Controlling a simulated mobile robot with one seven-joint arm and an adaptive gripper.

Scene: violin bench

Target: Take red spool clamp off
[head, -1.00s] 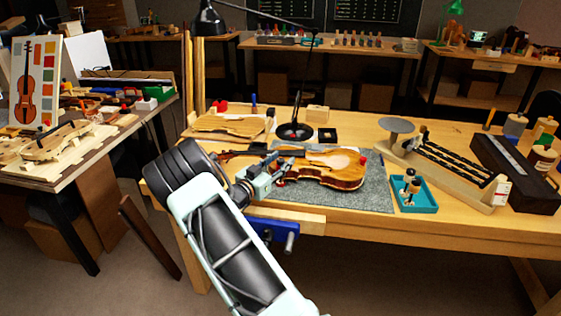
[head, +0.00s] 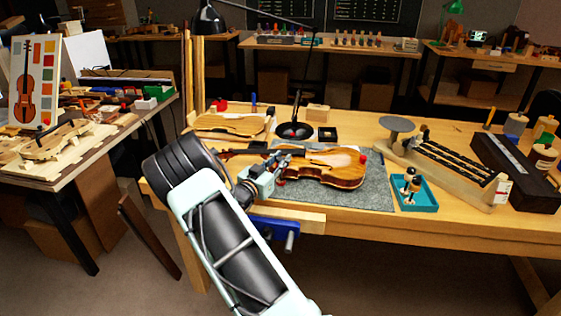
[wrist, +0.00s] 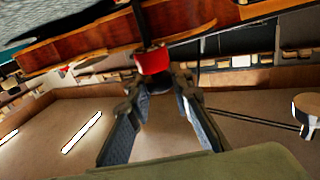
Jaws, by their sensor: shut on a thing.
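The violin body (head: 335,170), glossy orange-brown, lies on the grey mat (head: 378,190); its side also shows along the top of the wrist view (wrist: 80,46). A red spool clamp (wrist: 153,62) sits at the violin's edge in the wrist view, with a dark rod running up from it past the rim. My gripper (wrist: 157,80) is shut on this red spool, one finger on each side. In the head view my gripper (head: 284,164) is at the violin's left end, with a small red end showing just below it. Another red piece (head: 363,158) is at the violin's right end.
A teal tray (head: 418,196) with small bottles stands right of the mat. A black lamp base (head: 295,130) stands behind the violin. A blue vise (head: 275,232) is on the bench front below my gripper. Pale wooden plates (head: 228,124) lie at back left.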

